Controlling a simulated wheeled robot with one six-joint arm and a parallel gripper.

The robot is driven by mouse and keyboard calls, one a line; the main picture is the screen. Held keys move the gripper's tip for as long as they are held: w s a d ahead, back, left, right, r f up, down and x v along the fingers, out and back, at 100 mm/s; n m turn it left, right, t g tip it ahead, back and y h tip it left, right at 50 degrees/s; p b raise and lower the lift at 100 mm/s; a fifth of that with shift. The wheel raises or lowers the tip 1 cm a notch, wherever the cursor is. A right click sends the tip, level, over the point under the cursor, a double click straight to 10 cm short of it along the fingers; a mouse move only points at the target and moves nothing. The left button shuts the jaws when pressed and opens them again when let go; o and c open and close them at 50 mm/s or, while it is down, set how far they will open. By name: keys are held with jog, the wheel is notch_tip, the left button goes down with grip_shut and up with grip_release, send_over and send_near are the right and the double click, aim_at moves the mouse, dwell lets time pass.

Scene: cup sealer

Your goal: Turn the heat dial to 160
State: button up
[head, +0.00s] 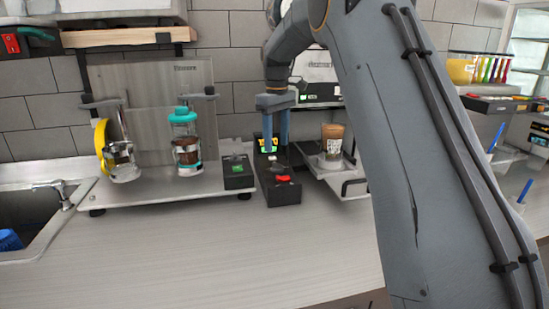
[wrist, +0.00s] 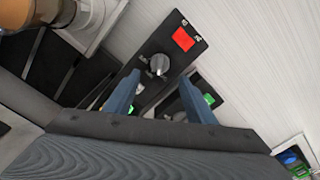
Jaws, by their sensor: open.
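The heat dial (wrist: 160,64) is a small grey round knob with a pointer, on a black control box (wrist: 150,92). Small white markings surround it, too small to read. My gripper (wrist: 159,88) is open, its two blue fingers spread on either side of the box below the dial in the wrist view. The dial lies just beyond the fingertips, between their lines, and nothing is held. In the head view my gripper (head: 275,138) points down over the back part of the black box (head: 281,194). I cannot make out the dial's setting.
A red switch (wrist: 183,38) sits on the box beyond the dial. A cup with brown contents (head: 332,142) stands in the machine at right. The front counter (head: 220,255) is clear.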

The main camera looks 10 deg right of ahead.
aim_at(278, 167)
jog(key=shift+f+p, duration=1.2)
jog(key=shift+f, duration=2.55)
jog(key=c, duration=1)
